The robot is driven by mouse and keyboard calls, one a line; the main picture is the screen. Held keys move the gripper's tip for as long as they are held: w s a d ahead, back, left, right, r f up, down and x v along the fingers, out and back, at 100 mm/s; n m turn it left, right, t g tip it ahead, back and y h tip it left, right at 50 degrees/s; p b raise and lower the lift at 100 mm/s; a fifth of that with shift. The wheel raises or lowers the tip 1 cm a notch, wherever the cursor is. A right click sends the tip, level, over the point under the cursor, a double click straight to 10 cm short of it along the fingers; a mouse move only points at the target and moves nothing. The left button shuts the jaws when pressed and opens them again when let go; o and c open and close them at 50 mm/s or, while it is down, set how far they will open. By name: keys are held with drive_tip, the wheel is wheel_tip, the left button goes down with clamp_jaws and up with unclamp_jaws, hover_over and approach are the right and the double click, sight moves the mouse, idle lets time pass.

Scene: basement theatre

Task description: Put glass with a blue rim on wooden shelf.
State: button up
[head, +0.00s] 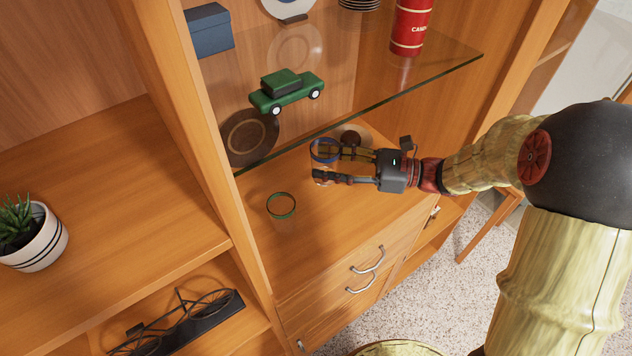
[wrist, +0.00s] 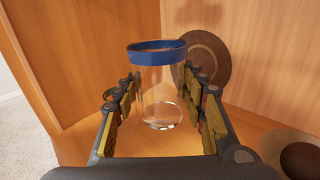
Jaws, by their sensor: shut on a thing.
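The clear glass with a blue rim (head: 314,153) is upright between the fingers of my gripper (head: 320,162), over the wooden shelf (head: 345,222) below the glass shelf. In the wrist view, the glass (wrist: 158,85) is centred between the two padded fingers of my gripper (wrist: 160,90), which are shut on its sides. Its blue rim is above the fingers. I cannot tell whether its base touches the wood. A second clear glass, with a green rim (head: 281,208), stands on the same wooden shelf, nearer and to the left.
A glass shelf (head: 400,95) above holds a green toy car (head: 287,90), a red canister (head: 410,28) and a blue box (head: 208,32). A brown plate (head: 249,137) stands at the back left. A potted plant (head: 33,236) is in the left compartment. Bare wood lies right of the green-rimmed glass.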

wheel_tip(320, 180, down, 10)
drive_tip(key=b, duration=0.3)
drive_tip(key=shift+f, duration=0.25)
drive_tip(key=shift+r, duration=0.1)
drive_tip(key=o, duration=1.2)
drive_tip(key=shift+o, duration=0.3)
